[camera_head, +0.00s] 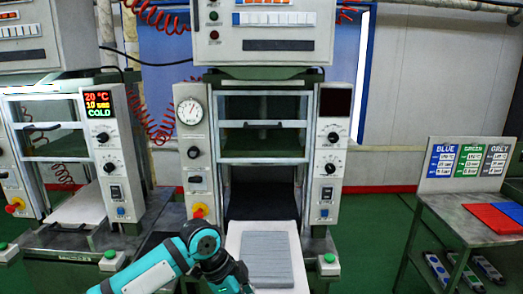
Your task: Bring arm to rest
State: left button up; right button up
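My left arm, teal and black, comes in from the lower left. Its gripper (238,279) is at the bottom edge, just left of a grey slab (267,260). I cannot tell whether its fingers are open or shut, or whether they touch anything. The grey slab lies on a white tray (296,275) in front of the middle press. My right arm and gripper are not in view.
The middle press (194,160) has a gauge and knobs. Another press (112,150) at left has a display reading COLD. A side table (440,215) at right holds red and blue sheets (493,218) and a colour sign (467,160). Green floor lies between.

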pick_arm(q)
jog(key=s+d+f+n+t+h, duration=0.15)
jog(key=s+f+n, duration=0.35)
jog(key=s+f, duration=0.55)
jog(key=s+a+f+n+t+y, duration=0.25)
jog(key=s+a+n+y, duration=0.35)
jog(key=s+a+n, duration=0.85)
jog(key=s+a+f+m+g, duration=0.1)
jog(key=a+f+m, duration=0.1)
jog(key=f, duration=1.1)
jog(key=s+a+f+m+g, duration=0.1)
jog(key=s+a+f+m, duration=0.1)
jog(key=f, duration=1.2)
jog(key=s+a+f+g, duration=0.1)
jog(key=s+a+f, duration=0.2)
jog(key=s+f, duration=1.3)
jog(key=shift+s+f, duration=0.25)
jog(key=shift+s, duration=0.1)
